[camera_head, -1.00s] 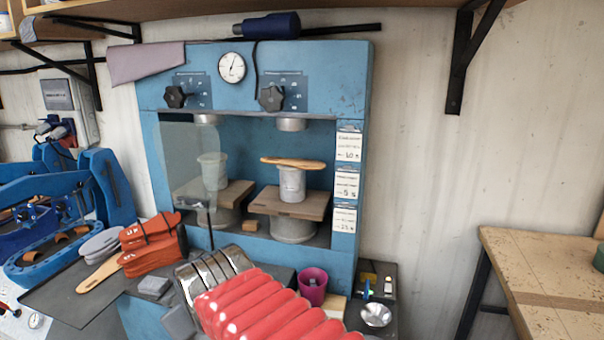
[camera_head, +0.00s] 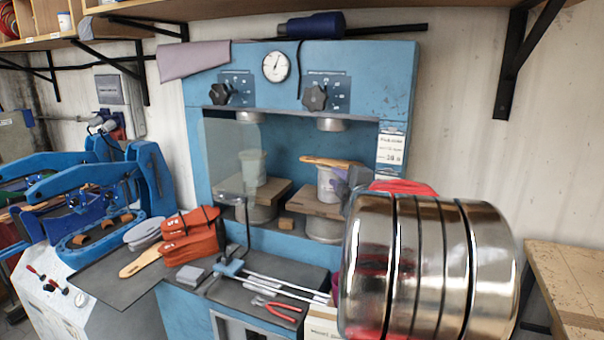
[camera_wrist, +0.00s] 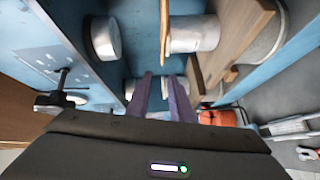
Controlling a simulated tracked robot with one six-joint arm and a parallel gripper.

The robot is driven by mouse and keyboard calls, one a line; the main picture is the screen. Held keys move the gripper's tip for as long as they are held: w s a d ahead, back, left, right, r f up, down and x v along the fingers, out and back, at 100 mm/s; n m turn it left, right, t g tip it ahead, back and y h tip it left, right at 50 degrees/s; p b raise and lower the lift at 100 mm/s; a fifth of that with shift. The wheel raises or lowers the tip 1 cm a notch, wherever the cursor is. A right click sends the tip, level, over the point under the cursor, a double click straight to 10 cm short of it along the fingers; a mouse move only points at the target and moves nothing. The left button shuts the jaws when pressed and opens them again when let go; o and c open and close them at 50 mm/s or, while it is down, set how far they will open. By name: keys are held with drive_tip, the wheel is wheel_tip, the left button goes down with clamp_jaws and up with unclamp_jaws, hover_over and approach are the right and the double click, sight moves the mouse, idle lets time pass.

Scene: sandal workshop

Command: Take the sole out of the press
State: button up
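The blue press (camera_head: 300,80) stands against the wall, with two bays. A thin tan sole (camera_head: 325,161) lies flat on a pale cylinder (camera_head: 328,185) above the wooden platform in the right bay. In the wrist view the sole (camera_wrist: 164,35) shows edge-on as a narrow upright strip, beside the cylinder (camera_wrist: 198,33). My gripper (camera_wrist: 159,77) has purple fingers, apart and empty, with their tips near the close end of the sole. In the head view my gripper (camera_head: 346,182) is at the right bay's front, partly hidden by my arm.
A clear shield (camera_head: 228,155) covers the left bay. Round press heads (camera_head: 331,124) hang above the bays. Red-orange soles (camera_head: 190,235), red-handled pliers (camera_head: 277,308) and metal rods lie on the bench in front. A wooden table (camera_head: 565,280) stands at the right.

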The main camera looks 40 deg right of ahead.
sight(346, 166)
drive_tip(key=s+d+f+n+t+y, duration=0.1)
drive_tip(key=s+d+f+n, duration=0.1)
drive_tip(key=d, duration=0.4)
drive_tip(key=shift+s+d+f+n, duration=0.3)
drive_tip(key=shift+s+n, duration=0.5)
drive_tip(key=shift+s, duration=0.4)
drive_tip(key=shift+w, duration=0.15)
drive_tip(key=x, duration=0.9)
drive_tip(key=shift+w, duration=0.4)
drive_tip(key=shift+r, duration=0.1)
drive_tip(key=c, duration=0.5)
clamp_jaws()
drive_tip(key=shift+r, duration=1.3)
